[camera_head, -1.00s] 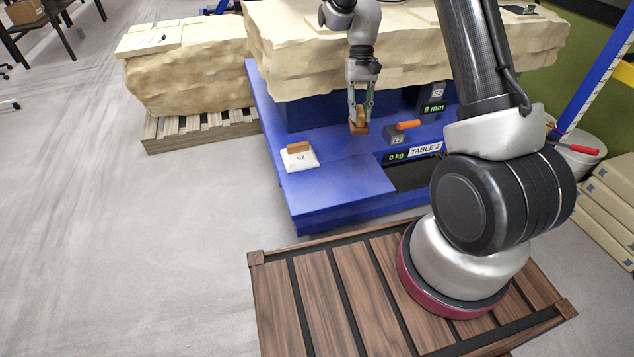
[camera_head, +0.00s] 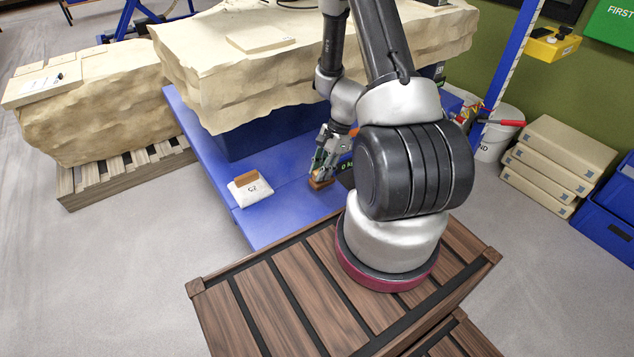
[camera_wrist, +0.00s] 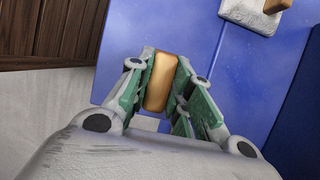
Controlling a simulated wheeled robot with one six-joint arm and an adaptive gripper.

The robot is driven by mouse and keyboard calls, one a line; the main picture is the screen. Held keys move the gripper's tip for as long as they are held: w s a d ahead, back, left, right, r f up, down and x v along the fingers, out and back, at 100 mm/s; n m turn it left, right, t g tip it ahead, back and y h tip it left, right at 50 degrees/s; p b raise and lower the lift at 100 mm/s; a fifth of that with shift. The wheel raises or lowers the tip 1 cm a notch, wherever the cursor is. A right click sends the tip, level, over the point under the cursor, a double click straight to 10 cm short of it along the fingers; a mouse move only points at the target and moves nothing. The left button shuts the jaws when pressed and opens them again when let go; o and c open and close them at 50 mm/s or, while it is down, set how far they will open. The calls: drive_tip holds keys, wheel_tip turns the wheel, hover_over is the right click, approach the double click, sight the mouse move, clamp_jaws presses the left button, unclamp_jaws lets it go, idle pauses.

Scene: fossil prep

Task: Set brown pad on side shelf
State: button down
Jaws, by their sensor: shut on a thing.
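My gripper (camera_head: 325,160) is shut on a brown pad (camera_head: 320,182), held over the blue shelf (camera_head: 270,228) beside the rock. In the wrist view the brown pad (camera_wrist: 161,82) sits between the green-lined fingers of my gripper (camera_wrist: 162,85), with the blue surface (camera_wrist: 235,75) behind it. I cannot tell whether the pad touches the shelf. A white bag marked with dark characters (camera_head: 252,192) lies on the shelf to the left, with another brown block (camera_head: 246,177) on it. The bag's corner also shows in the wrist view (camera_wrist: 248,15).
A large pale rock (camera_head: 215,75) rises behind the shelf, with a second rock (camera_head: 85,115) on a pallet at left. Boxes (camera_head: 560,155), a white bucket (camera_head: 495,135) and blue bins (camera_head: 612,215) stand at right. Grey floor at left is clear.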

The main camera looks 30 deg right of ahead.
drive_tip(key=shift+f, duration=2.1)
drive_tip(key=shift+f, duration=0.15)
drive_tip(key=c, duration=1.3)
unclamp_jaws()
